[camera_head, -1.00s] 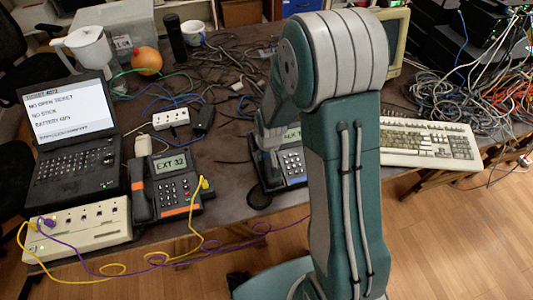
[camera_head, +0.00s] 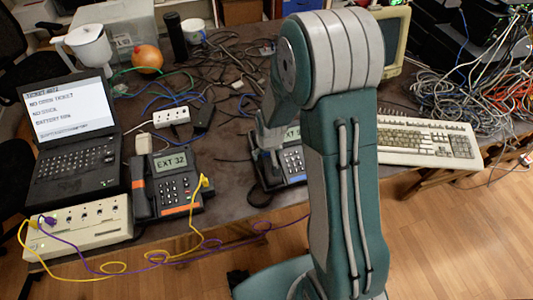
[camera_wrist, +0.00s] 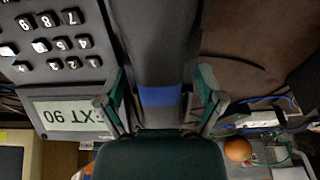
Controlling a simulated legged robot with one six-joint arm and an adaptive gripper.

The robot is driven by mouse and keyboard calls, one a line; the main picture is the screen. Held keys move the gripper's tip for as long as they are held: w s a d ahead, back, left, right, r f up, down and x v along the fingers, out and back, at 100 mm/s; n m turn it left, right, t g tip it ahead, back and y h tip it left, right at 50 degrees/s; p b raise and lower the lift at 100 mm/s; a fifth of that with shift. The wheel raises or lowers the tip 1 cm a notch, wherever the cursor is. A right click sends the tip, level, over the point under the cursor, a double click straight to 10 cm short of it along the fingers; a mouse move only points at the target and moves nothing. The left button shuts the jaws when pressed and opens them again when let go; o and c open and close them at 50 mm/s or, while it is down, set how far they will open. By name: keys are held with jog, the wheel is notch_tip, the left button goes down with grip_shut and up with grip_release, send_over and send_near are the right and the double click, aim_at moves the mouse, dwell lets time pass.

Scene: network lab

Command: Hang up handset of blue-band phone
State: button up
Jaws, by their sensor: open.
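The blue-band phone (camera_head: 292,164) stands mid-table in the head view, partly hidden by my arm. Its keypad and "EXT 90" display (camera_wrist: 66,115) show upside down at the left of the wrist view. The dark handset (camera_wrist: 155,45) with its blue band (camera_wrist: 160,96) runs alongside the keypad. My gripper (camera_wrist: 161,88) is open, with one finger on each side of the handset near the band. Contact is not clear. The handset's lower end is hidden by my gripper, and I cannot tell whether it sits fully in its cradle.
An orange-band phone (camera_head: 172,183) marked "EXT 32" stands to the left, beside a laptop (camera_head: 70,140) and a beige box (camera_head: 85,228). A keyboard (camera_head: 428,139) lies right of my arm. Loose cables (camera_head: 240,65) cover the back. A dark rounded object (camera_head: 258,198) lies near the front edge.

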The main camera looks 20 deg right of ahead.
jog(key=shift+r, duration=0.1)
jog(key=v, duration=1.1)
jog(key=shift+r, duration=0.3)
jog(key=s+r+t, duration=0.3)
jog(key=s+r, duration=1.4)
jog(key=s, duration=0.2)
jog(key=shift+a+r, duration=0.1)
